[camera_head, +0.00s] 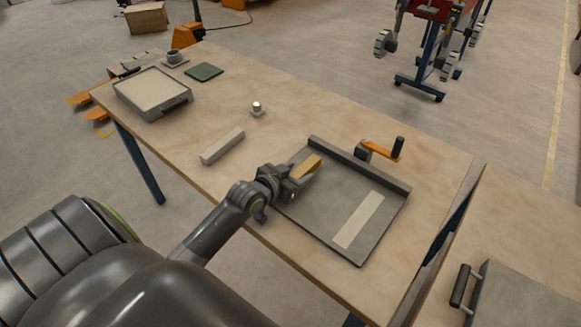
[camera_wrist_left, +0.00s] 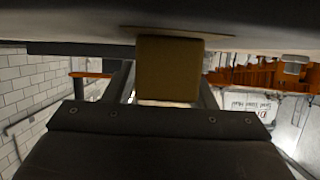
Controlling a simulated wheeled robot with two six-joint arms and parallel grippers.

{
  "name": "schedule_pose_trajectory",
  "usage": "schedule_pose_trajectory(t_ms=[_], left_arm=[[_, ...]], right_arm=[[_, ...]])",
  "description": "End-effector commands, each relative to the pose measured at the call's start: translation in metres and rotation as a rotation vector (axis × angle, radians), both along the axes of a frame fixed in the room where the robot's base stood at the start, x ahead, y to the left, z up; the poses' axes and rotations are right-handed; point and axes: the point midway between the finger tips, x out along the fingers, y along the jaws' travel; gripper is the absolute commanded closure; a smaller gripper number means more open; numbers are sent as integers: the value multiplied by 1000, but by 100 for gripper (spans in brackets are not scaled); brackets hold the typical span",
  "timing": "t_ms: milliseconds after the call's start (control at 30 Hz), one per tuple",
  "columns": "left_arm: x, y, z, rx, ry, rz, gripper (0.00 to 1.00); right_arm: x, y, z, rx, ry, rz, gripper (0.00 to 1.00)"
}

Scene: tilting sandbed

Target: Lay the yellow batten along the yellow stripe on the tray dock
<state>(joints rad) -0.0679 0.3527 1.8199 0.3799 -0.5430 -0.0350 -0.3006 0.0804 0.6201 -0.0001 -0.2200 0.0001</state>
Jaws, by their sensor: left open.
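The yellow batten (camera_head: 308,166) is at the upper left of the grey tray dock (camera_head: 325,205) in the head view, and appears to lie on its surface. My left gripper (camera_head: 293,180) is at the batten's near end and is open. In the left wrist view the batten's end (camera_wrist_left: 169,68) shows as a dull yellow block between the fingers (camera_wrist_left: 168,85), against a grey surface. A pale cream stripe (camera_head: 358,220) lies bare on the dock's right part. No separate yellow stripe shows; the batten and gripper may cover it. My right gripper is not in view.
The dock has a raised back wall (camera_head: 360,164), with an orange clamp with a black handle (camera_head: 383,150) behind it. A pale grey bar (camera_head: 222,146) lies left of the dock. A small knob (camera_head: 257,108), green pad (camera_head: 204,72) and sand tray (camera_head: 153,90) stand farther left.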

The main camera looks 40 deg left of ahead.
Motion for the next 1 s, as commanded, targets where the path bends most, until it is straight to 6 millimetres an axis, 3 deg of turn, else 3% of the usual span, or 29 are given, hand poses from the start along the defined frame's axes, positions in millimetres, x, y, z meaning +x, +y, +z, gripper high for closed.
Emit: schedule_pose_trajectory(t_ms=[33, 133, 700, 1000], left_arm=[[-6, 0, -13, -26, 33, 12, 50], [-6, 0, -1, -25, 33, 11, 50], [-102, 9, 41, -9, 22, 8, 50], [-115, 10, 48, -10, 19, 7, 50]], right_arm=[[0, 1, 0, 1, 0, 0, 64], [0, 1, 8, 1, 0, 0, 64], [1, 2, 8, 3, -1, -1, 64], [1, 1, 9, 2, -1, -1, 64]])
